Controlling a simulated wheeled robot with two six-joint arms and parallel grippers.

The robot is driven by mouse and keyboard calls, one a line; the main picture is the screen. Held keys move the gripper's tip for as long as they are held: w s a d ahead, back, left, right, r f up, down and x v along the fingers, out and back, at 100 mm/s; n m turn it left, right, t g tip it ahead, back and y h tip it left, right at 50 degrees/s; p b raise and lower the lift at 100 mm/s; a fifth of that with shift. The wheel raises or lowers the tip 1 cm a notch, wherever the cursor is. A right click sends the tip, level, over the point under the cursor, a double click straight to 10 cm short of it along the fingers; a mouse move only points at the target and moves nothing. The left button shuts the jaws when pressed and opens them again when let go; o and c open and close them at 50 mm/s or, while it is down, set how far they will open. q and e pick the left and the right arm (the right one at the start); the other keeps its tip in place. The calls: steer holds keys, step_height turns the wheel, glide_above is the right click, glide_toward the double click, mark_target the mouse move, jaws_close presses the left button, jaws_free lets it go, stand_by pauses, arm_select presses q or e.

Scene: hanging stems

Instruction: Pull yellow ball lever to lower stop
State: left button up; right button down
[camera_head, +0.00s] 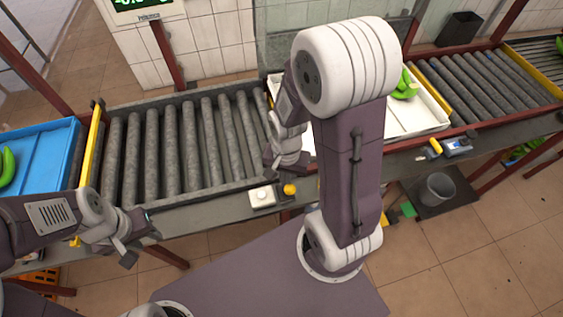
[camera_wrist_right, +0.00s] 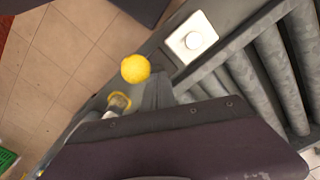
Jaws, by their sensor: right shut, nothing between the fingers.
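The yellow ball (camera_head: 289,189) of the lever sits at the front edge of the conveyor frame, right of a white button box (camera_head: 262,196). In the right wrist view the ball (camera_wrist_right: 135,68) shows whole, with a short shaft and a yellow ring (camera_wrist_right: 119,101) below it. My right gripper (camera_head: 284,166) is just above and behind the ball in the head view. It is shut and empty; its fingers (camera_wrist_right: 160,93) appear beside the ball, and contact cannot be told. My left gripper (camera_head: 141,240) is open and empty at the lower left, away from the lever.
A roller conveyor (camera_head: 180,140) runs behind the lever. A blue crate (camera_head: 40,150) stands at the left. A white tray (camera_head: 428,113) with green produce (camera_head: 405,86) is at the right, partly hidden by my right arm. A grey bucket (camera_head: 437,189) stands lower right.

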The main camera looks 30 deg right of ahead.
steer(key=shift+w+d+p, duration=0.15)
steer(key=shift+w+p, duration=0.3)
steer(key=shift+w, duration=0.1)
steer(key=shift+r, duration=0.15)
step_height(320, 180, up, 10)
steer(key=p, duration=1)
steer(key=shift+f, duration=0.2)
